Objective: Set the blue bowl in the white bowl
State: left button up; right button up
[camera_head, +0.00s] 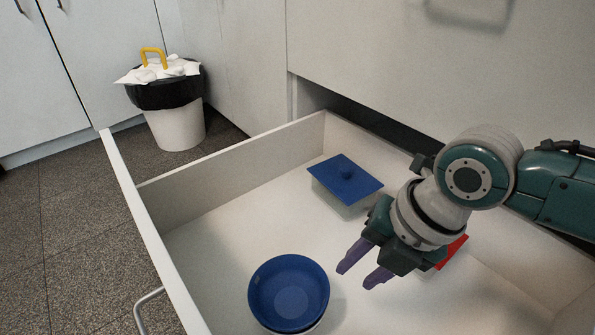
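The blue bowl (289,291) is upright in the open drawer, at the front of the view. Below its lower right edge a thin pale strip of the white bowl (318,325) shows, so the blue bowl sits in or on it. Most of the white bowl is hidden. My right gripper (356,277) is to the right of the blue bowl, apart from it. Its two purple fingers are spread with nothing between them. My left gripper is not in view.
A container with a blue lid (346,177) stands toward the drawer's back. A red thing (453,250) is partly hidden behind my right gripper. The drawer's walls (240,160) surround these. A bin (178,122) stands on the floor at left.

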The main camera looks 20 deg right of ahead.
jog(key=s+a+r+m, duration=0.4)
jog(key=s+a+m, duration=0.2)
jog(key=s+m, duration=0.3)
jog(key=s+d+r+m+t+h, duration=0.1)
jog(key=s+d+r+m, duration=0.4)
jog(key=m, duration=1.1)
jog(key=shift+s+d+r+h, duration=0.15)
jog(key=shift+s+d+h, duration=0.55)
jog(key=shift+d, duration=0.15)
